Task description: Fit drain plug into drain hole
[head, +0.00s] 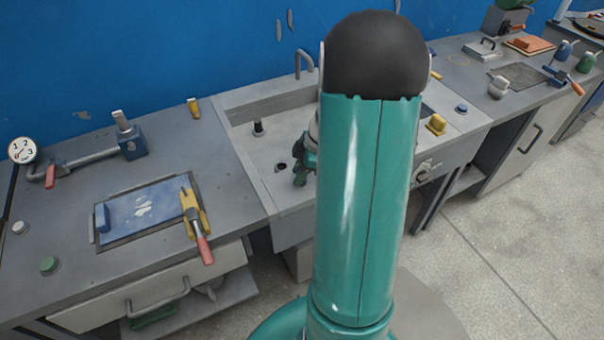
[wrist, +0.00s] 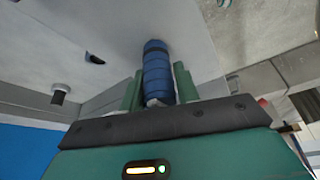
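My gripper (wrist: 158,82) has its two green fingers on either side of a blue ribbed cylinder, which I take to be the drain plug (wrist: 157,70). The plug sticks out past the fingertips, and its pale end lies toward the palm. In the head view my gripper (head: 301,165) is over the sink, just right of the dark drain hole (head: 281,167), partly hidden by my arm. The plug cannot be made out there. The drain hole also shows in the wrist view (wrist: 95,58), left of the plug and apart from it.
A dark-capped upright fitting (head: 258,128) stands in the sink behind the hole. The sink (head: 248,172) has raised walls and a grey tap (head: 303,62) at the back. A yellow clamp-like tool with a red handle (head: 196,225) lies on the left bench. My arm hides the sink's right part.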

